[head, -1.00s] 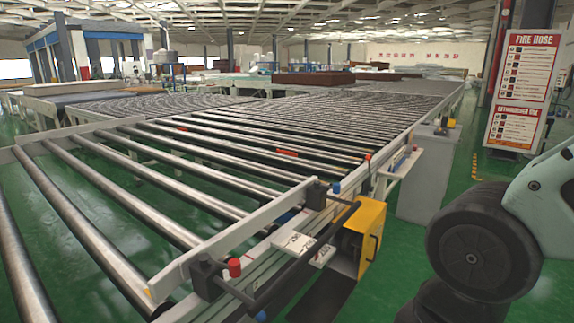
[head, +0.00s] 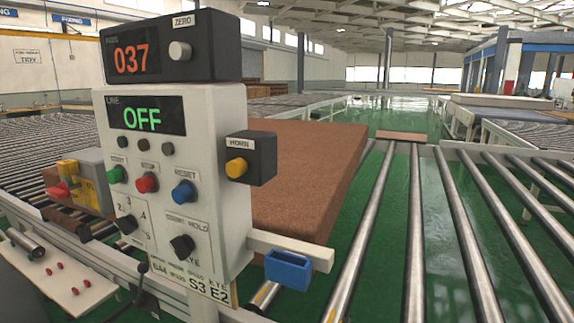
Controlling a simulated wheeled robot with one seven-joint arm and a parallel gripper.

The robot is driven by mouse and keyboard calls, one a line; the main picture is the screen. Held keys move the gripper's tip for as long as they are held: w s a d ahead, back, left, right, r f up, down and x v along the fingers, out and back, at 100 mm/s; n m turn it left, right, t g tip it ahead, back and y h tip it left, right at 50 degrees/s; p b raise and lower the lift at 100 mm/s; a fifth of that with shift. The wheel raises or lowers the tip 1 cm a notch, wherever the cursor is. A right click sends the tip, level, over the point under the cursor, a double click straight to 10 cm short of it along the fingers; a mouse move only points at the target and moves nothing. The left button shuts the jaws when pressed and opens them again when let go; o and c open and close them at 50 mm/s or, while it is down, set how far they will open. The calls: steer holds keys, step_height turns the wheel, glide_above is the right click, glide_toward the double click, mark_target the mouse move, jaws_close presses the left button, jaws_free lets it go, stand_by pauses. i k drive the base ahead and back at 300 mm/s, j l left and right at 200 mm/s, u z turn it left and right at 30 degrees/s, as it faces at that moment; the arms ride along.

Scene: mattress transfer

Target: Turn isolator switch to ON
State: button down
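A grey box with a yellow face and a red knob (head: 60,189) stands at the left, partly behind the control panel. It looks like an isolator switch, but I can read no label or position on it. The white control panel (head: 215,140) fills the left middle. Its LINE display (head: 141,118) reads OFF in green. Below are a green button (head: 115,174), a red button (head: 147,182), a blue RESET button (head: 184,192) and two black rotary knobs, one by numbers (head: 126,224) and one by EYE (head: 182,245). My gripper is not in view.
A box on top of the panel shows 037 (head: 132,60) with a ZERO knob. A HORN box (head: 252,158) juts out right. A brown mattress-like slab (head: 310,180) lies behind. Roller conveyors (head: 480,230) fill the right, and a white shelf (head: 75,290) is lower left.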

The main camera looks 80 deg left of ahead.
mark_target(62, 191)
steer(key=u, duration=3.45)
